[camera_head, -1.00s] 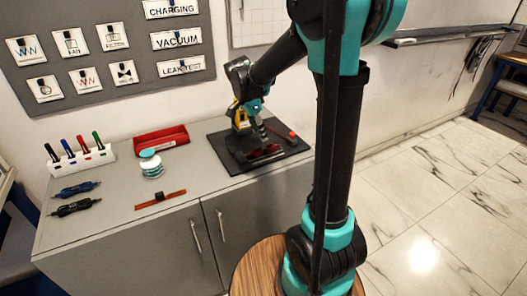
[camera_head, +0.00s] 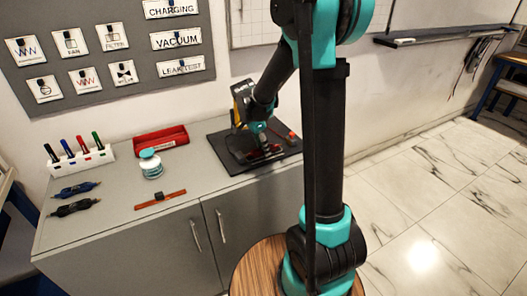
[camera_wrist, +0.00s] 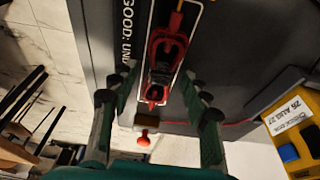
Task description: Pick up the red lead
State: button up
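The red lead's clip (camera_wrist: 165,58) lies on the dark board inside a white outline, upper middle of the wrist view. It is red and black. In the head view a small red shape (camera_head: 268,149) shows on the black board (camera_head: 288,156), partly hidden by my gripper. My gripper (camera_wrist: 159,82) is open, with one finger on each side of the clip in the wrist view. I cannot tell how far above the clip the fingertips are. In the head view my gripper (camera_head: 262,142) is low over the board.
A yellow labelled box (camera_wrist: 292,120) is at right in the wrist view. A red knob (camera_wrist: 143,139) lies below the clip. On the cabinet are a red tray (camera_head: 160,142), a stack of discs (camera_head: 151,165), a marker rack (camera_head: 82,160) and a red-brown strip (camera_head: 160,199).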

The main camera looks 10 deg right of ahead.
grip_shut()
jog(key=shift+r, duration=0.1)
notch_tip(320, 180, up, 20)
dwell(0.6)
